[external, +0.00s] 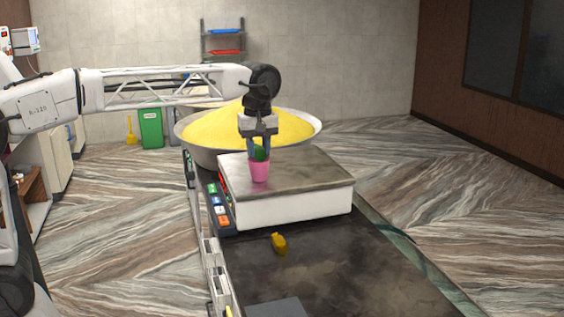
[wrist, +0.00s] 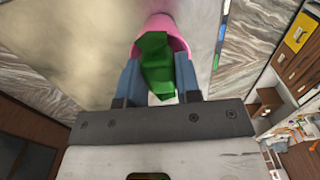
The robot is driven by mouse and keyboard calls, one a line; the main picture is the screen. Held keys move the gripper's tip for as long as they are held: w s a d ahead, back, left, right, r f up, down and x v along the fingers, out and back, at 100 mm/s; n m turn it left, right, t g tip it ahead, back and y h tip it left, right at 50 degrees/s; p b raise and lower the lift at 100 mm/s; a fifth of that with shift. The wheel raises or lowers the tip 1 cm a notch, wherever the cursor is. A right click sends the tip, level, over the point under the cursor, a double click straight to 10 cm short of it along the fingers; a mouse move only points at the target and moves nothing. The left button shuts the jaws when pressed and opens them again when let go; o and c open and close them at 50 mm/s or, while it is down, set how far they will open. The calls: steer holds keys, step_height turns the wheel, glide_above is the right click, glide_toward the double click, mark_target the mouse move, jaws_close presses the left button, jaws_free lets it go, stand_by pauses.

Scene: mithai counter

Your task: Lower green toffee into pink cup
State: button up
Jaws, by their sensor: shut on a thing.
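The pink cup (external: 259,172) stands upright on the metal top of a scale near its front left edge. The green toffee (external: 260,154) is at the cup's mouth, between the fingers of my gripper (external: 259,150), which points down over the cup. In the wrist view my gripper (wrist: 158,82) is shut on the green toffee (wrist: 156,65), with a blue finger on each side. The pink cup (wrist: 163,28) shows behind the toffee there, its rim partly hidden. I cannot tell how deep the toffee's lower end sits in the cup.
The white scale (external: 300,205) with a metal top (external: 315,172) stands on a dark counter (external: 335,260). A yellow piece (external: 279,243) lies on the counter in front of it. A wide bowl of yellow grains (external: 195,132) is behind the scale. The scale top right of the cup is clear.

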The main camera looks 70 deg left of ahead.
steer(key=shift+f, duration=0.25)
stand_by(0.4)
steer(key=o, duration=1)
steer(key=shift+r, duration=0.15)
steer(key=shift+r, duration=3.4)
